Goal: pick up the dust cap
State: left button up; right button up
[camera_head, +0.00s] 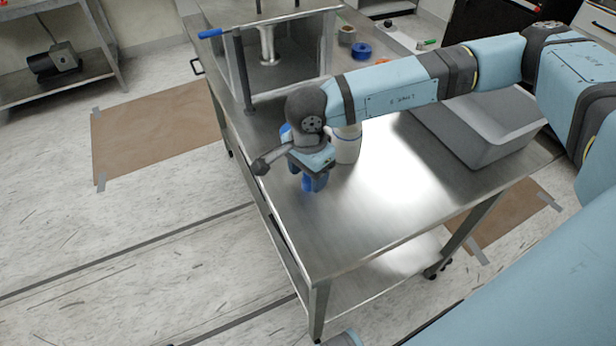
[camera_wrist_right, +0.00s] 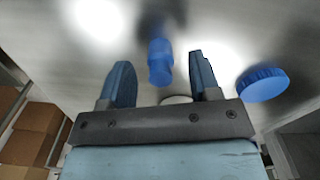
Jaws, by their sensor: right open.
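My right gripper (camera_head: 315,183) points down over the left part of the steel table in the head view. In the wrist view its two blue-grey fingers (camera_wrist_right: 163,82) are spread apart, with nothing clearly held. A round blue ridged cap (camera_wrist_right: 263,83), which looks like the dust cap, lies right of the fingers, apart from them. A blue cylindrical piece (camera_wrist_right: 160,62) with a blurred dark part behind it shows in the gap between the fingers; I cannot tell whether it touches them. In the head view my wrist hides part of this area. My left gripper is not in view.
A white cylinder (camera_head: 347,145) stands close beside my right gripper. A metal chamber (camera_head: 283,50) with a blue-tipped handle (camera_head: 210,33) and a blue ring (camera_head: 361,50) are at the back. A grey bin (camera_head: 480,140) is at the right. The table's front (camera_head: 370,225) is clear.

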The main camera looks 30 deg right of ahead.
jog(key=shift+f, duration=0.95)
jog(key=shift+c, duration=0.5)
jog(key=c, duration=0.9)
jog(key=shift+o, duration=0.2)
jog(key=shift+r, duration=0.1)
notch_tip(320, 180, up, 20)
jog(key=shift+f+p, duration=0.1)
jog(key=shift+p, duration=0.2)
